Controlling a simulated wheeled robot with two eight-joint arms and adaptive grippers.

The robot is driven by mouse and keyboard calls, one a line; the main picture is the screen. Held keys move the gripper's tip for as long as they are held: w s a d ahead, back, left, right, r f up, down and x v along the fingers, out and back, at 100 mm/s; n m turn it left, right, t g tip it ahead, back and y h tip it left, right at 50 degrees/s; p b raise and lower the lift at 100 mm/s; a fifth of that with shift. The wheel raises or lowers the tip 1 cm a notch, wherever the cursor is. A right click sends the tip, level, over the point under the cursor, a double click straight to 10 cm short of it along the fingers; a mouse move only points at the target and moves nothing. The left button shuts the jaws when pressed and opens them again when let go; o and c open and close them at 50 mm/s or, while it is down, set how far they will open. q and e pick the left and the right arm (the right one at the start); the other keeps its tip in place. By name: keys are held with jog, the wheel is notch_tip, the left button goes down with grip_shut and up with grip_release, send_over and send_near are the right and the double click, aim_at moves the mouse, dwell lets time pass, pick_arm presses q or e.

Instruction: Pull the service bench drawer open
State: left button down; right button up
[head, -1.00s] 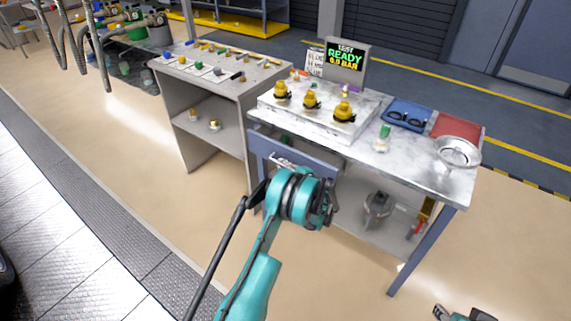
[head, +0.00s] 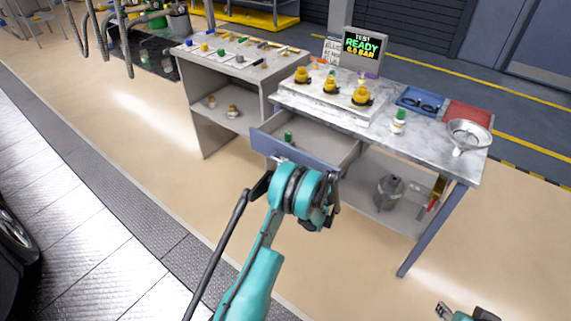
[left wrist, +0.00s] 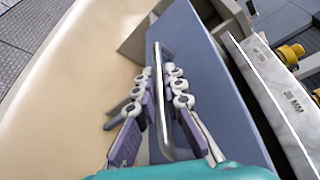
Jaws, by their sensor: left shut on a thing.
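The service bench (head: 440,146) has a marble-like top and a blue-grey drawer (head: 262,139) on its left side. The drawer stands partly out, showing its pale inside and a small green item (head: 288,137). In the left wrist view the drawer front (left wrist: 205,75) fills the middle, with a metal bar handle (left wrist: 160,105). My left gripper (left wrist: 162,84) has its fingers on both sides of the handle and is shut on it. In the head view my teal left arm hides much of this grip. Only a tip of my right gripper (head: 445,311) shows at the bottom edge; its jaws are unclear.
A grey side bench (head: 190,72) with small parts stands left of the service bench. On the service bench are yellow fittings (head: 330,84), a display (head: 363,46), a blue tray (head: 408,107) and a metal bowl (head: 468,134). A metal canister (head: 389,191) stands on the lower shelf. Floor before the drawer is clear.

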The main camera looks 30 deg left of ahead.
pick_arm(q)
jog(key=c, duration=1.9)
grip_release()
jog(key=v, duration=1.2)
